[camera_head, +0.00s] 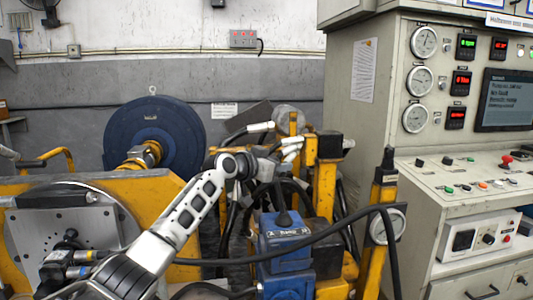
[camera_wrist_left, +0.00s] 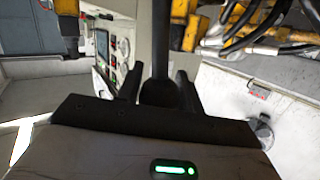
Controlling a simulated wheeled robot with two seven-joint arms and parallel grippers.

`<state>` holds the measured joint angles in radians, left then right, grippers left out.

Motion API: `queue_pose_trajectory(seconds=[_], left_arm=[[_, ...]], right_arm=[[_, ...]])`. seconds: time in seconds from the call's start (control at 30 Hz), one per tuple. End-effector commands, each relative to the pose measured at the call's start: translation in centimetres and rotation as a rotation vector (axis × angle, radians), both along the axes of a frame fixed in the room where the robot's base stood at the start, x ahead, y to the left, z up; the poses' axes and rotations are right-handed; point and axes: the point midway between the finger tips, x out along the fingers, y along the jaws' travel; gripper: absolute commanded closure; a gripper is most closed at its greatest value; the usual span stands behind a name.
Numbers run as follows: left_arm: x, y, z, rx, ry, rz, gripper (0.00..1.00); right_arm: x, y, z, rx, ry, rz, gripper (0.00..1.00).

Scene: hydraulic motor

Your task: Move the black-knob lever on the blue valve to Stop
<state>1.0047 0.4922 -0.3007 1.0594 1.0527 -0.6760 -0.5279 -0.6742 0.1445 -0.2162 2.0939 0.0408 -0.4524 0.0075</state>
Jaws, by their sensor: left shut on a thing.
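The blue valve (camera_head: 285,243) stands at the lower centre of the head view, with a label on its front too small to read. A black lever rises from a dark boot (camera_head: 283,218) on its top. My left arm reaches in from the lower left, and its hand end is above the valve among dark hoses, so the fingers are hard to make out there. In the left wrist view, my left gripper (camera_wrist_left: 158,88) is shut on the lever's black knob (camera_wrist_left: 158,94), with the dark rod (camera_wrist_left: 160,45) running away from it. My right gripper is not in view.
Black hoses (camera_head: 330,235) cross in front of the valve. Yellow posts (camera_head: 378,230) and frame parts stand close on its right. A control console (camera_head: 440,190) with gauges stands at the right. A blue disc (camera_head: 155,130) is behind at the left.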

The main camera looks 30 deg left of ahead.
Motion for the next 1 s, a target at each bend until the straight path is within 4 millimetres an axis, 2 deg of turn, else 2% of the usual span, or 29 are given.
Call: queue_pose_trajectory(seconds=[0.03, 0.13, 0.3, 0.63, 0.67, 0.7, 0.73, 1.0], left_arm=[[0.5, -0.8, 1.2, 0.033, 0.029, -0.002, 1.00], [1.2, -1.7, 1.0, 0.093, 0.075, -0.003, 1.00], [1.9, -2.6, 0.3, 0.155, 0.120, -0.001, 1.00], [2.0, -2.7, 0.0, 0.162, 0.124, 0.000, 1.00], [2.0, -2.7, 0.0, 0.162, 0.124, 0.000, 0.58], [2.0, -2.7, 0.0, 0.162, 0.124, 0.000, 0.47], [2.0, -2.7, 0.0, 0.162, 0.124, 0.000, 0.42], [2.0, -2.6, 0.0, 0.162, 0.123, 0.000, 0.42]], right_arm=[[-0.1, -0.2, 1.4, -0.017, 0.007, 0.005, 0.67], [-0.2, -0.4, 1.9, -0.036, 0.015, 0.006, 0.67], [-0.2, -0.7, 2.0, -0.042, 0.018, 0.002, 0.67], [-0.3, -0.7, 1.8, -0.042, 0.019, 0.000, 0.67], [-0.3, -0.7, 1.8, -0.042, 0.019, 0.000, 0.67], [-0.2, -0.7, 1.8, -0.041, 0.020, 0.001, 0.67], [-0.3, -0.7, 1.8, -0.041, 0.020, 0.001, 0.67], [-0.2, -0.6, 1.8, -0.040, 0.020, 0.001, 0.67]])
